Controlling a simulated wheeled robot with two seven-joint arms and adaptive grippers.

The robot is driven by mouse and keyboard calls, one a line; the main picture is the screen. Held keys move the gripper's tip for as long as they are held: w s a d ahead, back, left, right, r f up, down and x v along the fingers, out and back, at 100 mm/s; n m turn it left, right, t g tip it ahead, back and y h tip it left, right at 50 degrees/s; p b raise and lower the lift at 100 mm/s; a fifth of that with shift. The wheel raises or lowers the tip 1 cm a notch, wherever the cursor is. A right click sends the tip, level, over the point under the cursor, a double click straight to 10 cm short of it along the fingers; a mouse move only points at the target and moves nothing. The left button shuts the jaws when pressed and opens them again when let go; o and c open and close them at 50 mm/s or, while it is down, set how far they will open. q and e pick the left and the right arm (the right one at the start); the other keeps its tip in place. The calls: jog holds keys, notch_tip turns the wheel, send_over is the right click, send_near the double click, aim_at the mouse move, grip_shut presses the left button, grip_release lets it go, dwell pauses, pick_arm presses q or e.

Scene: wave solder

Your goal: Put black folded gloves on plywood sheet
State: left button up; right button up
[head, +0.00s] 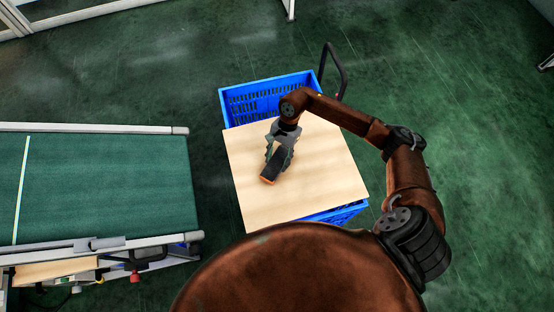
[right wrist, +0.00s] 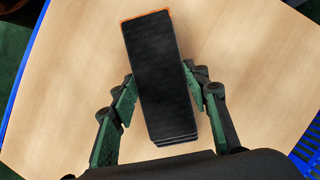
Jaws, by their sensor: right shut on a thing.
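The black folded gloves (head: 270,167) show as a dark bundle with an orange edge in the head view, over the plywood sheet (head: 320,185). In the right wrist view the gloves (right wrist: 160,75) lie lengthwise between the fingers, with the orange edge at the far end. My right gripper (head: 277,155) is shut on the gloves, with a finger on each side. Plywood (right wrist: 255,70) fills most of the wrist view behind them. I cannot tell whether the gloves touch the sheet or are held just above it. My left gripper is not in view.
The plywood lies on a blue crate (head: 267,90) whose slotted walls show at the back and front right. A black handle (head: 335,70) stands behind it. A green conveyor (head: 105,185) with metal rails is at the left. The bare plywood right of the gloves is clear.

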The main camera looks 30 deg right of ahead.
jog(key=shift+f+b, duration=0.3)
jog(key=shift+f, duration=0.15)
jog(key=o, duration=1.2)
jog(key=shift+r, duration=0.1)
jog(key=v, duration=1.2)
jog(key=shift+w, duration=0.1)
